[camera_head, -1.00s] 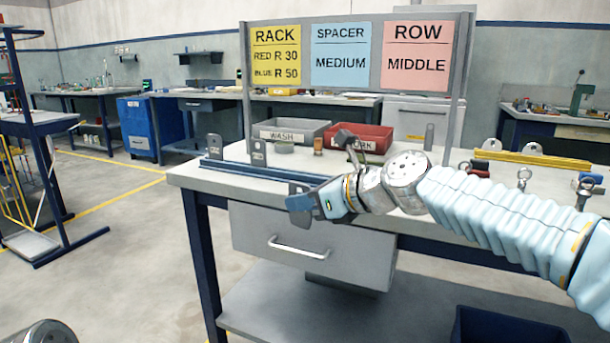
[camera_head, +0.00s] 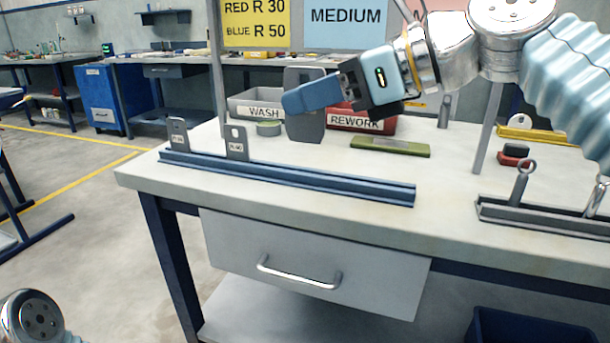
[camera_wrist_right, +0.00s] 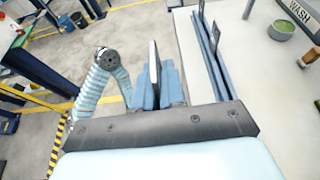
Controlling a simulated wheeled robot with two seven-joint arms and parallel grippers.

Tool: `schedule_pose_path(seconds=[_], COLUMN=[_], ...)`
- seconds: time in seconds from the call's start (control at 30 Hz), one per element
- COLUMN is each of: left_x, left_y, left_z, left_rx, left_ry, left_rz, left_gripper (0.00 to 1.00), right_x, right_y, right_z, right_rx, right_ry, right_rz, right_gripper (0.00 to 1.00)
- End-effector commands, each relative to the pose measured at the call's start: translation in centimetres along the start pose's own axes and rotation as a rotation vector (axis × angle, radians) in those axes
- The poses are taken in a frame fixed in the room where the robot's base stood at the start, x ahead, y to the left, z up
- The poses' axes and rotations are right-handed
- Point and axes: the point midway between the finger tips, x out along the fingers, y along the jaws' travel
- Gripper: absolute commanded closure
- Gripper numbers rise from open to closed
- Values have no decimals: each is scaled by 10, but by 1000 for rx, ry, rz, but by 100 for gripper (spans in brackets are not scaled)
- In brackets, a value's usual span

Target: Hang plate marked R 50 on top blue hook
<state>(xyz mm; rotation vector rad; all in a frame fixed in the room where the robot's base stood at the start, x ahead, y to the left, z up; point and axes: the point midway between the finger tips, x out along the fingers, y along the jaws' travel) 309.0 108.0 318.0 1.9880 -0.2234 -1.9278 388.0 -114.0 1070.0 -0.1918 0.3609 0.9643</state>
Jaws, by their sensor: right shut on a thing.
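My right gripper (camera_head: 312,95) is shut on a dark grey plate (camera_head: 304,127) and holds it upright above the worktable. In the right wrist view the plate (camera_wrist_right: 154,62) shows edge-on between the blue fingers. No mark is readable on it. Two smaller-looking grey plates with labels, a left one (camera_head: 178,133) and a right one (camera_head: 236,143), stand in the blue rail (camera_head: 300,182); the label text is too small to read surely. No blue hook can be made out. My left gripper is not visible; only part of my left arm shows.
A grey WASH bin (camera_head: 243,103) and a red REWORK bin (camera_head: 385,123) stand at the back of the table. A green bar (camera_head: 390,147) lies before them. A dark tray with ringed posts (camera_head: 545,218) is at right. A sign (camera_head: 255,22) reads red R 30, blue R 50.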

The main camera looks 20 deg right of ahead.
Motion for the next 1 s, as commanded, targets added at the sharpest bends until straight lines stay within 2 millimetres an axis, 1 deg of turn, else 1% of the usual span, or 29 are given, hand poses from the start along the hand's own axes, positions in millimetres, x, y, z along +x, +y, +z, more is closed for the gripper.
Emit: schedule_pose_path(seconds=[0.07,0.17,0.4,0.5,0.6,0.77,0.9,1.0], left_x=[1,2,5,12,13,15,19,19], left_y=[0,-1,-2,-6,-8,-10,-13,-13], left_z=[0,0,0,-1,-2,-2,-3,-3], left_rx=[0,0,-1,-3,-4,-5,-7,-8], left_ry=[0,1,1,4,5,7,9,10], left_rz=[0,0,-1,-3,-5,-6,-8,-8], left_gripper=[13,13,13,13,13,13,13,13], right_x=[4,13,46,59,67,73,86,91], right_y=[-6,-23,-87,-101,-111,-119,-134,-132], right_z=[-2,-8,-26,-44,-54,-61,-78,-92], right_rx=[3,4,5,3,2,1,3,3], right_ry=[0,1,1,1,1,0,1,2], right_rz=[0,0,0,0,0,-1,0,0], right_gripper=[100,100,100,100,100,100,100,100])
